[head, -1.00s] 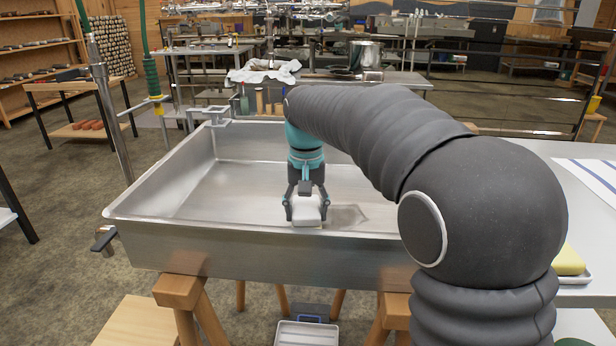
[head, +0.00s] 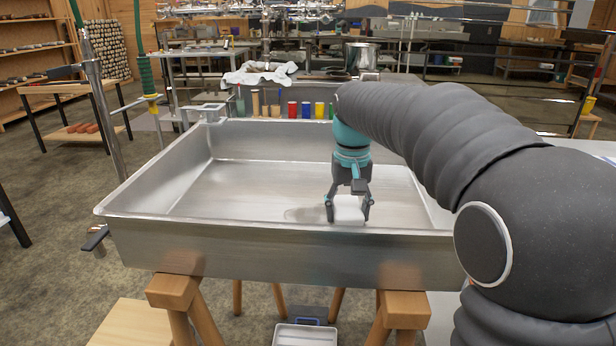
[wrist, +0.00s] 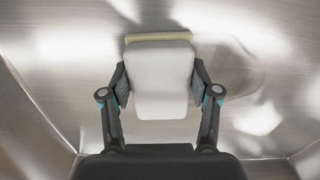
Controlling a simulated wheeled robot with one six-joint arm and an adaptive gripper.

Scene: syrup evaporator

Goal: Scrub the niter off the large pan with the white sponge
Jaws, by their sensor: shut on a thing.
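My gripper (head: 348,207) is shut on the white sponge (head: 348,212) inside the large pan (head: 270,243), near its front wall and right of the middle. The wrist view shows the sponge (wrist: 160,85) held between both fingers, with a thin yellowish strip along its far edge. The pan is a wide, shallow metal tray on wooden trestles. Its floor looks brushed and shiny, with a faint darker, smudged patch left of the sponge in the head view. I cannot clearly tell niter from reflections. My arm hides the pan's right end.
A green hose and metal pipe (head: 97,110) rise at the pan's left end. A drain valve (head: 95,238) sticks out at its lower left. Several coloured bottles (head: 292,109) stand behind the pan. A small tray (head: 305,335) lies on the floor below.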

